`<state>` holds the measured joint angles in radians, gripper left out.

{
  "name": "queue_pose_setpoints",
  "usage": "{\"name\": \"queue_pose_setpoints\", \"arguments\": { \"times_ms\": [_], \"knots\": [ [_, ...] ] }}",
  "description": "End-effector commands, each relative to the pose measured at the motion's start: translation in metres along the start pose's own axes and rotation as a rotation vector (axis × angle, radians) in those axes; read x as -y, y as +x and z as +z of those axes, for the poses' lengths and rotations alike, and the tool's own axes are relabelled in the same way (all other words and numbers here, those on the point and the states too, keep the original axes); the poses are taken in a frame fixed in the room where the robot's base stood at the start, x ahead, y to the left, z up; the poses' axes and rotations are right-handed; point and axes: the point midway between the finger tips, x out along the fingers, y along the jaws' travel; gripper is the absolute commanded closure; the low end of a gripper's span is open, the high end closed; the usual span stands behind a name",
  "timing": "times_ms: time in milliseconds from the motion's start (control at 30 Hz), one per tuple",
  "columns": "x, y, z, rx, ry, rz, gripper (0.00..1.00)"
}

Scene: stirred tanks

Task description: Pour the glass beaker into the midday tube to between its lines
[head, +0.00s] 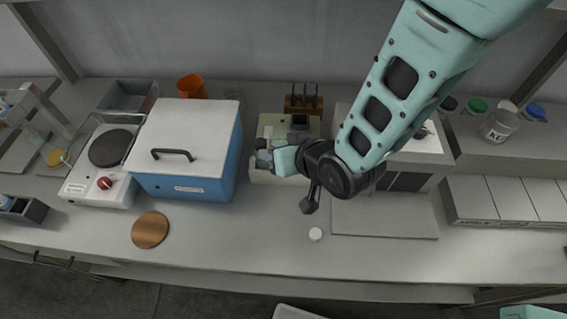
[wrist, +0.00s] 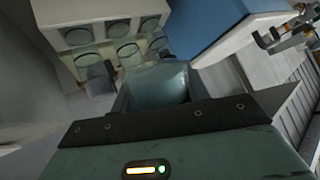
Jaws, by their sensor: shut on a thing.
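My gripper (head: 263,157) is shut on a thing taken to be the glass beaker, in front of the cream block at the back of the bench. In the wrist view a glassy, grey-green shape (wrist: 160,85) sits between the jaws; its contents and exact tilt cannot be made out. Just beyond it, the cream rack (wrist: 73,12) has several round glass tube mouths. No label or lines can be read, so I cannot tell which is the midday tube.
A blue box with a white lid (head: 190,140) stands close left of my gripper. A hotplate (head: 103,160) is further left, and an orange cup (head: 192,87) behind. A copper-coloured disc (head: 150,230) and a white cap (head: 315,234) lie on the front bench, otherwise mostly clear.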

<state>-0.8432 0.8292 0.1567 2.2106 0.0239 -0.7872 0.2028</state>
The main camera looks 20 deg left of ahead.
Motion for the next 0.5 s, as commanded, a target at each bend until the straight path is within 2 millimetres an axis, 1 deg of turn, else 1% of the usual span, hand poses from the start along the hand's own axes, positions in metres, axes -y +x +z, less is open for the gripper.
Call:
{"name": "queue_pose_setpoints", "arguments": {
  "times_ms": [300, 500],
  "knots": [
    [0.0001, -0.0006, -0.0007, 0.005, 0.003, 0.0, 0.8],
    [0.0009, -0.0021, -0.0007, 0.048, 0.029, -0.006, 0.8]
  ]
}}
